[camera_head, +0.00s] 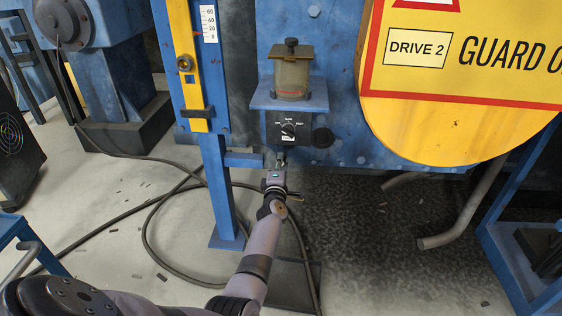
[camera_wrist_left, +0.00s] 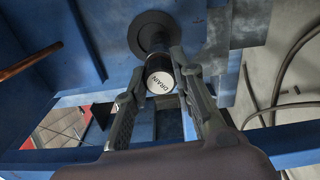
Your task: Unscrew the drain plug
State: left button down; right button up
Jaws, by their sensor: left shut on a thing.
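The drain plug (camera_wrist_left: 160,83) is a short dark cylinder with a white end face lettered "DRAIN". In the left wrist view it projects from a round black flange (camera_wrist_left: 150,30) on a blue surface. My left gripper (camera_wrist_left: 159,80) has one finger on each side of the plug and is shut on it. In the head view my left gripper (camera_head: 279,162) is just below a black dial panel (camera_head: 288,130), and I cannot make out the plug there. My right gripper is in neither view.
A tan-and-clear reservoir (camera_head: 291,75) stands on a blue bracket above the dial. A round yellow guard (camera_head: 440,135) hangs to the right. A blue post (camera_head: 217,185) stands close on the left. Dark hoses (camera_head: 147,235) loop over the floor, and a dark stain (camera_head: 370,225) spreads below.

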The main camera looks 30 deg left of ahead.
pick_arm(q)
jog(key=shift+n+b, duration=1.5)
jog(key=shift+n, duration=4.2)
jog(key=c, duration=1.6)
grip_release()
jog(key=shift+r, duration=0.1)
jog(key=shift+o, duration=0.2)
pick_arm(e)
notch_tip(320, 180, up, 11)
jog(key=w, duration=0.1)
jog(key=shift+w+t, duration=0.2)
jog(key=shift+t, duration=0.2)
